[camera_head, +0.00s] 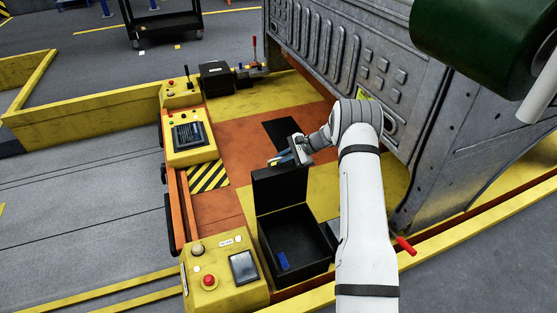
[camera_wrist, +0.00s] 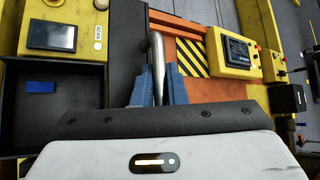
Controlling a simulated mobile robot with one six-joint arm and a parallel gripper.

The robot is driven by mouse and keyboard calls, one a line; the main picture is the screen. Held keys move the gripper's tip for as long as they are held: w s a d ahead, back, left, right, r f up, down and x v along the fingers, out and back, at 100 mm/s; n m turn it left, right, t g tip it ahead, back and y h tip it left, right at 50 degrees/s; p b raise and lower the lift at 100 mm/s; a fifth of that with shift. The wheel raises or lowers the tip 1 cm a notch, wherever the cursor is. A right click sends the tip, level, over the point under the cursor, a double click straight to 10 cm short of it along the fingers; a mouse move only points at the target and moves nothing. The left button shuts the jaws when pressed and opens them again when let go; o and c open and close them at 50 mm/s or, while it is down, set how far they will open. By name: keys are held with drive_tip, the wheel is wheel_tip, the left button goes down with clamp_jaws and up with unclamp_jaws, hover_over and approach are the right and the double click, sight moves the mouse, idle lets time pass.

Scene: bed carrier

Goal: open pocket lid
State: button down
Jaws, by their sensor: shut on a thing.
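The black pocket (camera_head: 322,240) is an open-topped box on the yellow and orange deck. Its black lid (camera_head: 281,189) stands roughly upright at the pocket's far side; in the wrist view the lid (camera_wrist: 125,45) is a dark panel beside the pocket's opening. My gripper (camera_head: 281,160) is at the lid's upper edge. In the wrist view its blue fingers (camera_wrist: 157,86) are closed around a metal handle (camera_wrist: 156,50) along the lid. A small blue block lies inside the pocket (camera_head: 283,261), also visible in the wrist view (camera_wrist: 41,87).
A yellow console with a red button (camera_head: 208,281) stands left of the pocket. Another console with a screen (camera_head: 188,134) is farther back. A large grey metal wall (camera_head: 350,60) rises right of my arm, and a green roller (camera_head: 480,40) hangs at upper right.

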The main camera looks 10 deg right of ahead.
drive_tip(key=shift+w+d+r, duration=0.1)
drive_tip(key=shift+w+d, duration=0.1)
drive_tip(key=shift+d, duration=0.2)
drive_tip(key=c, duration=1.8)
unclamp_jaws()
drive_tip(key=shift+a, duration=0.1)
drive_tip(key=shift+o, duration=0.2)
drive_tip(key=shift+s+a, duration=0.1)
drive_tip(key=shift+a, duration=0.1)
drive_tip(key=p+v, duration=0.1)
drive_tip(key=v, duration=0.7)
drive_tip(key=shift+p, duration=0.4)
drive_tip(key=shift+a, duration=0.1)
